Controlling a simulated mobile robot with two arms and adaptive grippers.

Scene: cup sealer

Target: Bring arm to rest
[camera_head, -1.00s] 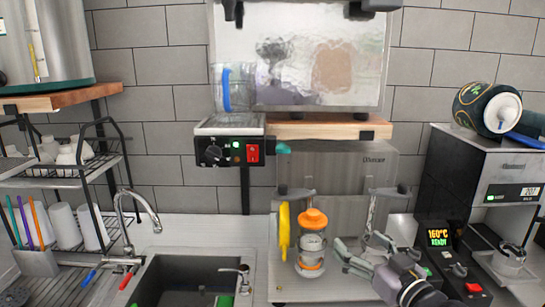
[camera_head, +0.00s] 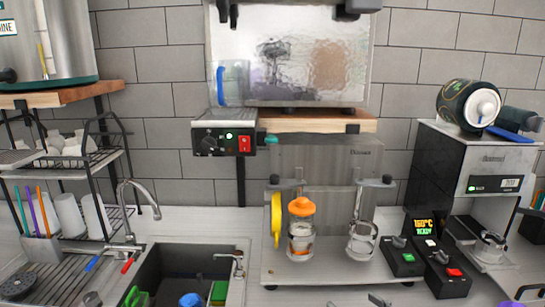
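My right gripper (camera_head: 355,302) shows only as two grey fingertips at the bottom edge. They stand apart with nothing seen between them, so it looks open. The rest of it is out of frame. My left gripper is not in view. The cup sealer (camera_head: 325,190) stands behind the counter's middle. A clear cup with an orange lid (camera_head: 301,231) stands on its base plate, beside a yellow handle (camera_head: 276,220). An empty-looking clear holder or cup (camera_head: 361,241) is on the plate to the right.
A coffee machine (camera_head: 480,175) is at the far right. The sink (camera_head: 180,270) and a dish rack (camera_head: 75,160) are on the left. A wooden shelf (camera_head: 318,122) hangs above the sealer.

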